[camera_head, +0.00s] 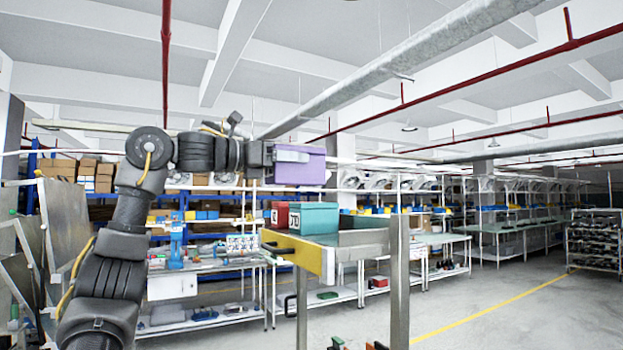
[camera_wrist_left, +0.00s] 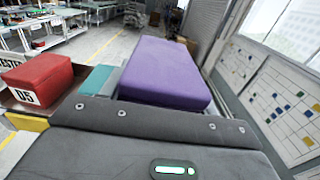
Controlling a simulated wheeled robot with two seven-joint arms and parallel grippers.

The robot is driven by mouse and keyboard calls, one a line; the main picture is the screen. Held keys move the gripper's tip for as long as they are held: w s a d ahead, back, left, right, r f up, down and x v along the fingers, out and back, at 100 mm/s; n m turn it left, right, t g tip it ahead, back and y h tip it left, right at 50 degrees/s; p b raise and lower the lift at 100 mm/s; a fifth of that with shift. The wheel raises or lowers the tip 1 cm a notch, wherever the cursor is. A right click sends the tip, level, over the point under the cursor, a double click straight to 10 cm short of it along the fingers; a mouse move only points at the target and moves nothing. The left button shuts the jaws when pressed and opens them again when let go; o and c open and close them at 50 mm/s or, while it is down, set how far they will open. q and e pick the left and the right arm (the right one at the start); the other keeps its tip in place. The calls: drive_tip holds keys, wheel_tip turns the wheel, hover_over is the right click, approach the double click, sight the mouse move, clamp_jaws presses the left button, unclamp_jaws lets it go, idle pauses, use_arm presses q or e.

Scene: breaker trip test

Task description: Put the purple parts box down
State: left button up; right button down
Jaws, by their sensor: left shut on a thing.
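The purple parts box (camera_head: 305,172) is held up in the air by my left gripper (camera_head: 287,155). It hangs above the stand (camera_head: 362,238), with a visible gap over the boxes there. In the left wrist view the purple box (camera_wrist_left: 165,72) fills the middle, beyond the grey gripper body. The gripper is shut on it; the fingertips are mostly hidden. My right gripper is not in view.
A red box (camera_head: 280,214) and a teal box (camera_head: 314,218) stand side by side on the stand, below the purple box. The red box (camera_wrist_left: 38,84) reads D5 in the wrist view. A workbench (camera_head: 205,265) with tools stands at the left. Open floor (camera_head: 500,310) lies right.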

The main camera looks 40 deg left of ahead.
use_arm(q)
drive_tip(key=shift+s+a+r, duration=0.3)
drive_tip(key=shift+s+r, duration=0.15)
drive_tip(key=shift+s, duration=0.2)
drive_tip(key=shift+r, duration=0.1)
